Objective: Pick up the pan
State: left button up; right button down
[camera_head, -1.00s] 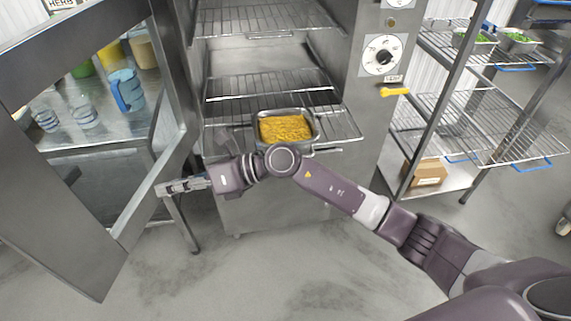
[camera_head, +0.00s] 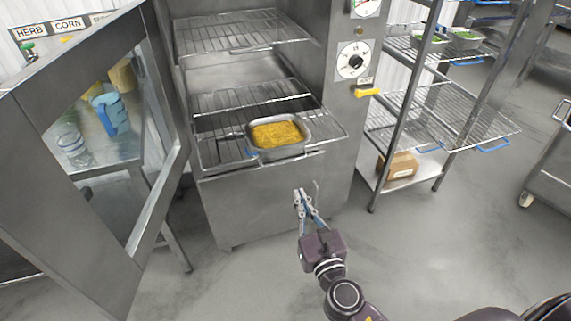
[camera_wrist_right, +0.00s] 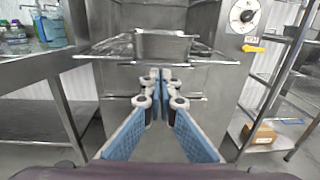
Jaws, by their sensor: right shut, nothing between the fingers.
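The pan (camera_head: 285,153) is a rectangular metal tray filled with yellow food. It rests level on the lowest visible wire rack of the open oven, near the rack's front edge. In the right wrist view the pan (camera_wrist_right: 165,46) shows its front wall, above my fingers; its contents are hidden. My right gripper (camera_head: 304,196) is below and in front of the pan, clear of it, pointing toward the oven front. Its blue-padded fingers (camera_wrist_right: 160,78) are shut with nothing between them. My left gripper is not in view.
The oven door (camera_head: 130,222) stands open at left. Two wire racks, the upper (camera_head: 235,30) and middle (camera_head: 225,100), sit above the pan. A yellow-handled control (camera_head: 368,92) is on the oven's right side. A wire shelf unit (camera_head: 440,110) stands at right. The floor in front is clear.

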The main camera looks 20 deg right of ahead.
aim_at(283, 156)
jog(key=w+p, duration=0.2)
jog(key=w, duration=1.1)
jog(key=shift+d, duration=0.15)
jog(key=shift+w, duration=0.4)
jog(key=shift+w, duration=0.85)
jog(key=shift+s+d, duration=0.1)
